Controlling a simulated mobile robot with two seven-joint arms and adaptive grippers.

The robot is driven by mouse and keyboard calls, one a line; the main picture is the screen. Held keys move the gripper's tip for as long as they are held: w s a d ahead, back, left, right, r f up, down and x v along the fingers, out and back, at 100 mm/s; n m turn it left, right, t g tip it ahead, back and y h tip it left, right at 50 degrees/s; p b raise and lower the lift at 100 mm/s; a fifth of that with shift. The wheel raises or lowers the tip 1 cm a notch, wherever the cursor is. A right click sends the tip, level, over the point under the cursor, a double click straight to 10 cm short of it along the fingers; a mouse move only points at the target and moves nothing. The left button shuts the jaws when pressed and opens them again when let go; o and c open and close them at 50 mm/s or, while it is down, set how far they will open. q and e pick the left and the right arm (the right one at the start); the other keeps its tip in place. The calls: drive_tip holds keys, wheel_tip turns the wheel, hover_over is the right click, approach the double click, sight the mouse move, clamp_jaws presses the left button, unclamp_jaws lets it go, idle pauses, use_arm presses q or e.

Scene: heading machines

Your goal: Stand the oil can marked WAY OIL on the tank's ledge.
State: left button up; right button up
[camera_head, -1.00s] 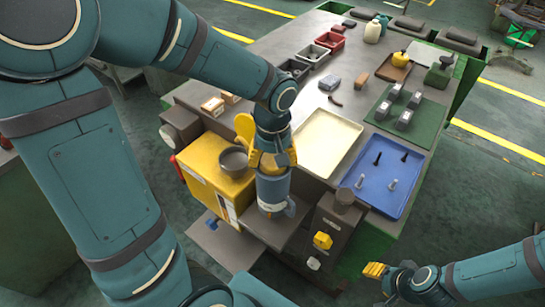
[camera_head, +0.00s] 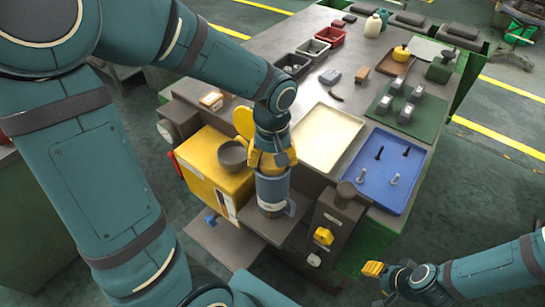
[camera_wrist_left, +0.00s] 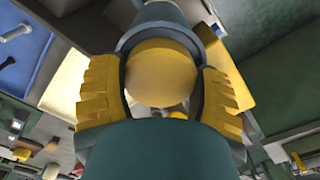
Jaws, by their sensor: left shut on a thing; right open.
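My left gripper (camera_head: 271,155) is shut on a blue-grey oil can (camera_head: 272,188) with a pale band near its base. The can is roughly upright, and its marking cannot be read. In the left wrist view, a round yellow top (camera_wrist_left: 161,73) shows between the yellow finger pads of the left gripper (camera_wrist_left: 160,95). The can's base is over a grey ledge (camera_head: 262,229) at the front of the bench; I cannot tell whether they touch. My right gripper (camera_head: 374,270) is open and empty, low at the right, away from the bench.
A dark grey unit (camera_head: 333,222) with a yellow knob stands right. Behind are a cream tray (camera_head: 326,138) and a blue tray (camera_head: 385,175) with bolts.

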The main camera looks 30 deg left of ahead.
use_arm(q)
drive_tip(key=shift+f+b, duration=0.35)
drive_tip(key=shift+f, duration=0.05)
drive_tip(key=o, duration=1.3)
drive_tip(key=shift+o, duration=0.2)
wheel_tip(320, 180, up, 11)
drive_tip(key=shift+f, duration=0.1)
drive_tip(key=shift+r, duration=0.65)
